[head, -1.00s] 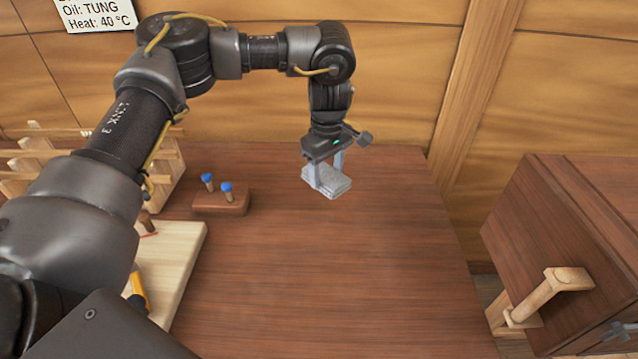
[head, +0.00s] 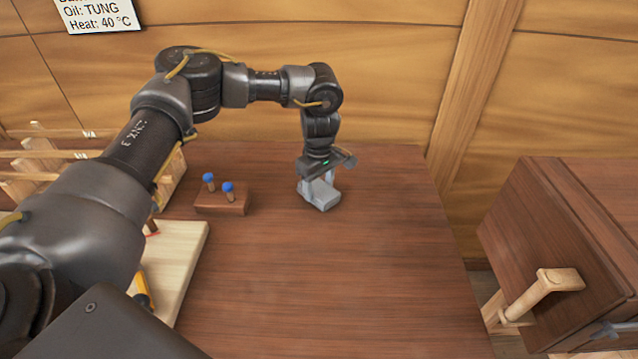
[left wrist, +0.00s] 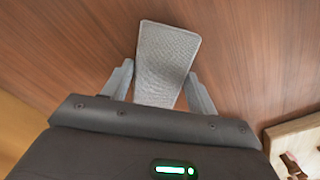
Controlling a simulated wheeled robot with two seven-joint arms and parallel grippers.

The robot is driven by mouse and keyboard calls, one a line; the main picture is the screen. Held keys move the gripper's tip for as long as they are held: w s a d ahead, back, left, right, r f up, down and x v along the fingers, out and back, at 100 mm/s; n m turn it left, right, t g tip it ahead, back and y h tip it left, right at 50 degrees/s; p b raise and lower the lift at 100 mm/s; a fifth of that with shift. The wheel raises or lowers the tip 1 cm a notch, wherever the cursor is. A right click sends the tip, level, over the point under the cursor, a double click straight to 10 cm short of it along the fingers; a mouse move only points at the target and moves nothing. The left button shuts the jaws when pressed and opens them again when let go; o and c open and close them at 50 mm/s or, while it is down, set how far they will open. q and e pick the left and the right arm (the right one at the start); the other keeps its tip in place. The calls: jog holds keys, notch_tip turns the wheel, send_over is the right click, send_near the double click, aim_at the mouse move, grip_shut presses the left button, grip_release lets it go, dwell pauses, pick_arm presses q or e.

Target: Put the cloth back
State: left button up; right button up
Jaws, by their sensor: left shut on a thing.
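The grey folded cloth (head: 321,196) is at the back middle of the brown table, under my left gripper. My left gripper (head: 318,188) points down and is shut on the cloth. In the left wrist view the cloth (left wrist: 166,62) lies between the two fingers (left wrist: 160,88) and sticks out beyond them over the wood. The cloth is at or just above the table top; I cannot tell whether it touches.
A wooden block with two blue-topped pegs (head: 221,202) stands left of the cloth. A pale board (head: 178,262) and a wooden rack (head: 170,182) are further left. A wooden cabinet with a handle (head: 540,292) stands at the right. The table's middle (head: 340,280) is clear.

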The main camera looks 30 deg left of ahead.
aim_at(319, 188)
pick_arm(q)
jog(key=shift+f, duration=0.1)
jog(key=o, duration=0.6)
jog(key=shift+c, duration=0.2)
jog(key=o, duration=0.4)
pick_arm(e)
jog(key=shift+d, duration=0.45)
pick_arm(q)
notch_tip(319, 188, up, 12)
jog(key=shift+r+b, duration=0.15)
jog(key=shift+b, duration=0.3)
pick_arm(e)
jog(key=shift+w+d+f, duration=0.1)
jog(key=shift+d+f, duration=0.1)
jog(key=shift+f, duration=0.2)
jog(key=shift+a, duration=0.15)
